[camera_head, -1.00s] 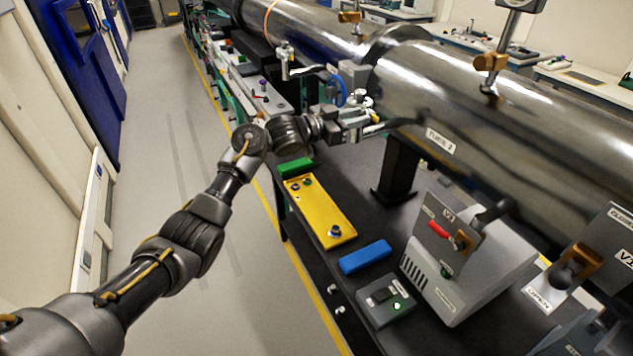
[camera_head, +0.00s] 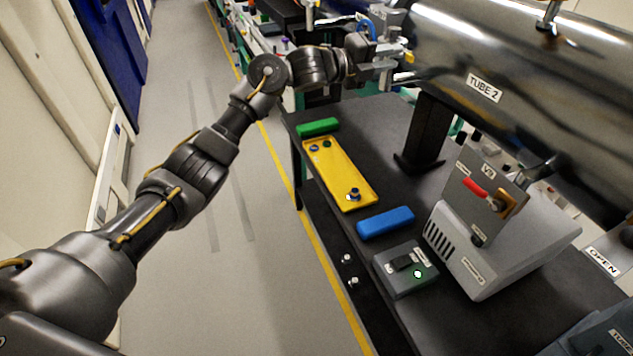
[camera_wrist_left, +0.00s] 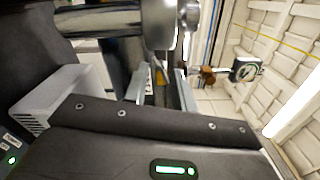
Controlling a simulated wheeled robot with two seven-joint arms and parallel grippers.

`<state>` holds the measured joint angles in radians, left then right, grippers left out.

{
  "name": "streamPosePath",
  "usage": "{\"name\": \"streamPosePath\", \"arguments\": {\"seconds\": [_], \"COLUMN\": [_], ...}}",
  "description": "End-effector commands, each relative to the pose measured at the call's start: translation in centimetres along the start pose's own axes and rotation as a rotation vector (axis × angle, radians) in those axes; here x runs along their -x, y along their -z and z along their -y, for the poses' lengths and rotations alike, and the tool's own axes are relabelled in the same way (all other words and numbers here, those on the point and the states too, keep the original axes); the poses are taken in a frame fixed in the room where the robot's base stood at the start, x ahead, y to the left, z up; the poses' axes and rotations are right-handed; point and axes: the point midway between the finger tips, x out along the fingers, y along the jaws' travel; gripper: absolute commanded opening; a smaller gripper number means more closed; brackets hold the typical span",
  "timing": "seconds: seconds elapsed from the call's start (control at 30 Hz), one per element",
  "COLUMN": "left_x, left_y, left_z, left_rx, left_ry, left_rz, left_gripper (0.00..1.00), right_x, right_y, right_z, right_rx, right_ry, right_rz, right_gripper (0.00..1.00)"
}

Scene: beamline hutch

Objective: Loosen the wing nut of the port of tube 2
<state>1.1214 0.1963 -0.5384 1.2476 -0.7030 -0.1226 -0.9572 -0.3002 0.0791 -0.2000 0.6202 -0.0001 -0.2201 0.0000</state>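Tube 2 (camera_head: 530,70) is a large shiny steel cylinder with a "TUBE 2" label, at the upper right of the head view. My left gripper (camera_head: 393,66) is by its near-left end, below a blue part (camera_head: 368,27). In the left wrist view the two fingers (camera_wrist_left: 164,88) are apart. A rounded metal fitting (camera_wrist_left: 160,25) lies just beyond them, and a small yellow-orange piece (camera_wrist_left: 160,76) shows between them. I cannot tell whether either finger touches it. The wing nut cannot be made out clearly. My right gripper is not in view.
On the dark bench below are a green block (camera_head: 318,127), a yellow tray (camera_head: 338,178) with small parts, a blue block (camera_head: 385,222), a small switch box (camera_head: 405,270) and a grey V3 valve unit (camera_head: 495,235). A black support (camera_head: 425,130) stands under the tube. The floor at left is clear.

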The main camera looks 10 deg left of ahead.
Motion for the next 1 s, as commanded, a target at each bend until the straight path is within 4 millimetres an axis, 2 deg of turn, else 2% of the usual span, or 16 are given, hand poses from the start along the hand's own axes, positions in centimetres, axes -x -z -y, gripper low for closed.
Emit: {"name": "streamPosePath", "arguments": {"seconds": [0.23, 0.3, 0.73, 1.0], "left_x": [0.0, 1.8, 11.0, 10.3], "left_y": [0.0, -0.1, 0.0, -0.8], "left_z": [-0.2, -0.7, -0.5, -6.1], "left_rx": [-0.371, -0.376, -0.372, -0.168], "left_ry": [-0.002, -0.001, -0.001, -0.031], "left_rz": [0.000, 0.002, 0.001, 0.043], "left_gripper": [0.25, 0.25, 0.25, 0.25], "right_x": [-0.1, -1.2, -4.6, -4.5], "right_y": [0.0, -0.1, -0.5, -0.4], "right_z": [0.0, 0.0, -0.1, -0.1], "right_rx": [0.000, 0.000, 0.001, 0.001], "right_ry": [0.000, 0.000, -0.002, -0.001], "right_rz": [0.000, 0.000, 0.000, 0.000], "right_gripper": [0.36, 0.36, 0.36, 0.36]}}
